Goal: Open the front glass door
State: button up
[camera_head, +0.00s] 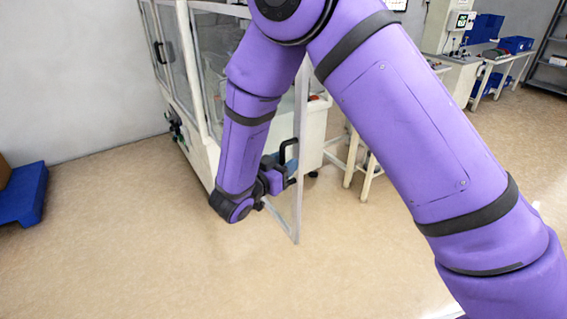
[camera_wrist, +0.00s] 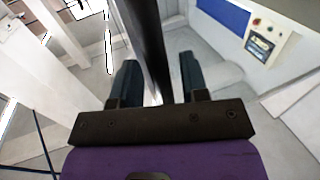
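The front glass door (camera_head: 298,215) shows in the head view as a thin pale frame, nearly edge-on, standing out from the white machine cabinet (camera_head: 207,150). Its black handle (camera_head: 290,146) is on the door beside my gripper (camera_head: 277,176). In the wrist view, the dark handle bar (camera_wrist: 150,40) runs between the two fingers of my gripper (camera_wrist: 156,82). The fingers are on either side of the bar, with narrow gaps visible, so they look open around it. My arm hides much of the door and the cabinet front.
The floor left of my gripper is clear. A blue pallet (camera_head: 24,194) lies at the far left. A small table's legs (camera_head: 359,165) stand right of the door. A control panel (camera_wrist: 262,45) shows inside the machine in the wrist view.

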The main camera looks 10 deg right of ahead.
jog(key=shift+a, duration=0.1)
jog(key=v, duration=1)
jog(key=shift+s+a, duration=0.2)
jog(key=shift+s, duration=0.1)
